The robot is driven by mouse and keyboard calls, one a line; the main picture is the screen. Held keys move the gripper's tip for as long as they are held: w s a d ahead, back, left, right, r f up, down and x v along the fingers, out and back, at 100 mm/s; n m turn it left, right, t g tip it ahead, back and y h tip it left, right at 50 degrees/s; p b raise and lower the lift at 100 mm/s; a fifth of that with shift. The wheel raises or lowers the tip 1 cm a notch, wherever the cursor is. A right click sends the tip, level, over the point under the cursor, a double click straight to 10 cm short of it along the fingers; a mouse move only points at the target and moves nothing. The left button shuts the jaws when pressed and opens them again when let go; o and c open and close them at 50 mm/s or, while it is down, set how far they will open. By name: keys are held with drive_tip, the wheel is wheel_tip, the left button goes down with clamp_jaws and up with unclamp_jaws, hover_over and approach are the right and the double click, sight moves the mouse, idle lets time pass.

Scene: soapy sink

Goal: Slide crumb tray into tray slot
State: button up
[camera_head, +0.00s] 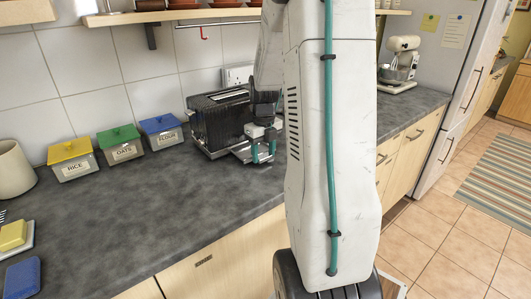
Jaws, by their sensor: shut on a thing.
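A black toaster (212,108) with silver trim stands on the dark countertop against the tiled wall. My gripper (263,151), with teal fingers, is at the toaster's near right end, low over the counter. It is shut on the crumb tray (240,151), a flat light-grey piece that shows low beside the toaster's end. The gripper covers much of the tray. The tray slot is hidden, and I cannot tell how far the tray is in it. My arm hides the area to the right of the gripper.
Jars labelled rice (72,166), oats (122,152) and flour (163,137) stand left of the toaster. A blue sponge (21,278) and a yellow block (13,235) lie at the far left. The counter in front of the toaster is clear.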

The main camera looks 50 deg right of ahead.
drive_tip(key=shift+w, duration=0.25)
drive_tip(key=o, duration=1.1)
drive_tip(key=shift+d, duration=0.1)
wheel_tip(320, 180, up, 8)
drive_tip(key=shift+f, duration=0.1)
